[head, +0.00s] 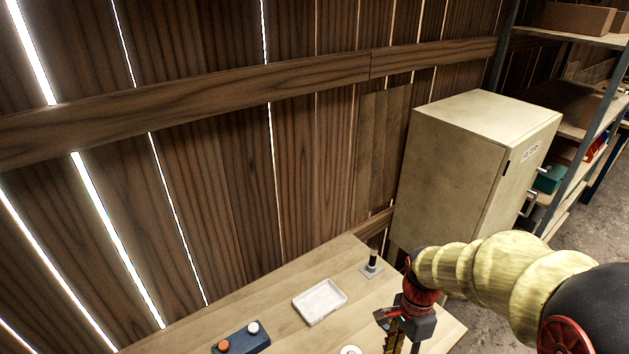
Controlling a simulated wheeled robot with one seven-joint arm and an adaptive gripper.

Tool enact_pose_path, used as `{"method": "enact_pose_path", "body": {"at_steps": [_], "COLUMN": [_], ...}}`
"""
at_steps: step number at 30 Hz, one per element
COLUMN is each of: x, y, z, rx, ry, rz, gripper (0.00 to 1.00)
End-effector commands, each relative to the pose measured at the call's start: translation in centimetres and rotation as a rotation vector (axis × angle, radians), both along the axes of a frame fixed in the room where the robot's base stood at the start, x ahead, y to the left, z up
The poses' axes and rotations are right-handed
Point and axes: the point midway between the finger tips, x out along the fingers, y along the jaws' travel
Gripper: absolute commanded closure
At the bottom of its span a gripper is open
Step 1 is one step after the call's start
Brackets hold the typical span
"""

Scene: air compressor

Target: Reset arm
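My arm, in a yellow ribbed sleeve, reaches in from the right edge of the head view. My gripper (393,338) hangs over the right part of the wooden table (278,311). It points down, and its lower end is cut off by the bottom edge of the picture. I cannot tell whether its fingers are open or shut, and I see nothing held in it.
A white tray (320,301) lies left of my gripper. A small black post on a base (371,265) stands behind. A blue box with orange and white buttons (241,340) and a white round part (350,351) are in front. A beige cabinet (455,180) and shelves stand at right.

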Motion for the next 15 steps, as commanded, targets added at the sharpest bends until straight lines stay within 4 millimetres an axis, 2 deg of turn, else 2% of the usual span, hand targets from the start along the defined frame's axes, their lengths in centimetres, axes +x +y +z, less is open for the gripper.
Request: {"method": "enact_pose_path", "body": {"at_steps": [8, 12, 15], "x": [-2.4, -4.3, -5.7], "y": [0.0, 0.2, 0.4], "z": [4.5, 7.5, 9.4], "rx": [0.049, 0.002, -0.064], "ry": [-0.175, -0.300, -0.388], "rz": [0.672, 1.026, 1.203], "gripper": [0.64, 0.64, 0.64]}}
